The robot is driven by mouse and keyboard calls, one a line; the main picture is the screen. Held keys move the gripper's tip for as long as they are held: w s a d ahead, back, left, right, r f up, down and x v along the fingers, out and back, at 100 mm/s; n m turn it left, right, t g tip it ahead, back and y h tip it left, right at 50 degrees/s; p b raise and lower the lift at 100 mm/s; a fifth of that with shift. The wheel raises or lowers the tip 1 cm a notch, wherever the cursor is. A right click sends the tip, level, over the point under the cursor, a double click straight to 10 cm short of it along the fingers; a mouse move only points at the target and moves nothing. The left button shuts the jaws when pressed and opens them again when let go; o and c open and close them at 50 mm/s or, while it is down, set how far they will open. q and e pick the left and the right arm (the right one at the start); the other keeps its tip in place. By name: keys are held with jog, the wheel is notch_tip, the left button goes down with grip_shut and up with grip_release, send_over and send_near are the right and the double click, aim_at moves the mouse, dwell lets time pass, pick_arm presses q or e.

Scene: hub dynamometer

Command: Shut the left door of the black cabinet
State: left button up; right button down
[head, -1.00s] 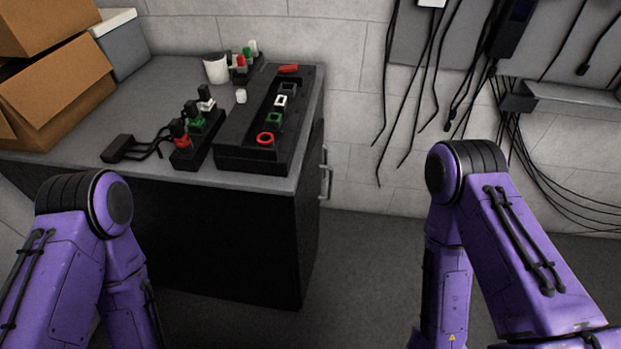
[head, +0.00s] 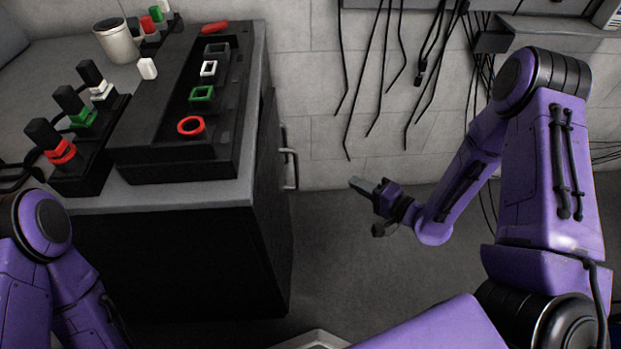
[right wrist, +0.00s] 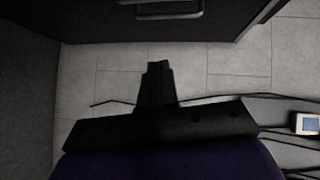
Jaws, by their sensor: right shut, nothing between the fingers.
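The black cabinet (head: 170,262) stands under the grey worktop at the left in the head view. Its door side (head: 272,215) faces right and is seen at a steep angle, with a metal handle (head: 291,168) standing out. I cannot tell how far the left door is open. My right gripper (head: 360,186) is shut and empty, to the right of the handle and apart from it. In the right wrist view its fingers (right wrist: 157,72) point at a dark panel with a handle (right wrist: 170,13) at the top. My left gripper is out of view.
The worktop (head: 200,196) carries a black block with coloured rings (head: 160,150), a plug strip (head: 90,178) and a white cup (head: 117,42). Black cables (head: 375,80) hang on the back wall. The floor (head: 340,250) right of the cabinet is clear.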

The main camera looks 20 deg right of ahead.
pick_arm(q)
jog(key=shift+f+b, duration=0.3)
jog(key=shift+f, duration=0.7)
pick_arm(e)
jog(key=w+a+r+y, duration=0.2)
jog(key=w+a+y, duration=0.1)
jog(key=w+a, duration=0.6)
jog(key=shift+a+t, duration=0.25)
jog(key=shift+t, duration=0.05)
jog(key=shift+w, duration=0.15)
